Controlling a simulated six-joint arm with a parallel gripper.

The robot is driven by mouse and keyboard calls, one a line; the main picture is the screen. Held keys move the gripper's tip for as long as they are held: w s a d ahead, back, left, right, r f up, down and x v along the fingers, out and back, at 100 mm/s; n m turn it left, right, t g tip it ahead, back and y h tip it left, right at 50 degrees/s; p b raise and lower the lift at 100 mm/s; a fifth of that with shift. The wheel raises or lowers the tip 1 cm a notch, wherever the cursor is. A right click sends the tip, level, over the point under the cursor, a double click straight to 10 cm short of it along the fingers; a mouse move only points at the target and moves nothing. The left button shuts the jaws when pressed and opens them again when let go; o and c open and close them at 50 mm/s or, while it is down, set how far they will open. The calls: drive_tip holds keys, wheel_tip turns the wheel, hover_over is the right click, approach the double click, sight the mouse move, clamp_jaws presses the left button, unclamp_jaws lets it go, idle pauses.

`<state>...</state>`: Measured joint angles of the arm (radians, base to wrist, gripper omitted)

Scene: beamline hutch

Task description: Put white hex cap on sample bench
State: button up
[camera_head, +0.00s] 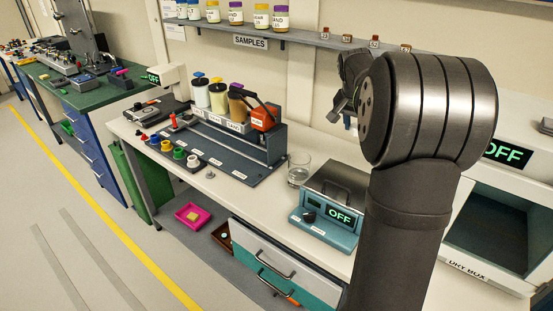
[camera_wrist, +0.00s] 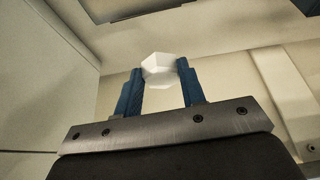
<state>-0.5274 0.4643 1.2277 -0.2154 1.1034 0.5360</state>
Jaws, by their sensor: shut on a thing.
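The white hex cap (camera_wrist: 158,68) sits between the blue fingertips of my gripper (camera_wrist: 160,82) in the wrist view. My gripper is shut on it and holds it up in the air, with a pale wall behind. In the head view my gripper (camera_head: 347,108) is raised above the back of the white bench (camera_head: 232,203), partly hidden behind my own arm. I cannot make out the cap in the head view. The task's sample bench appears to be this white bench; no bench label is readable.
On the bench stand a dark rack (camera_head: 265,152) with jars and coloured caps, a glass beaker (camera_head: 299,168) and a teal device (camera_head: 328,215) reading OFF. A shelf (camera_head: 300,38) with jars runs above. A dry box (camera_head: 500,235) is at right.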

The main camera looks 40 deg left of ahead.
drive_tip(key=s+a+f+n+y, duration=0.1)
drive_tip(key=s+a+f+n, duration=0.1)
drive_tip(key=s+a+f, duration=0.7)
drive_tip(key=n, duration=0.2)
hover_over(281, 200)
wheel_tip(281, 200, down, 5)
drive_tip(key=shift+g+y, duration=0.3)
drive_tip(key=f, duration=0.2)
drive_tip(key=s+f, duration=0.1)
drive_tip(key=f, duration=0.3)
drive_tip(key=shift+s+d+f, duration=0.1)
drive_tip(key=shift+s+d, duration=0.15)
drive_tip(key=shift+s, duration=0.05)
drive_tip(key=shift+f, duration=2.05)
drive_tip(key=shift+f, duration=0.15)
drive_tip(key=o, duration=1)
drive_tip(key=shift+c, duration=0.2)
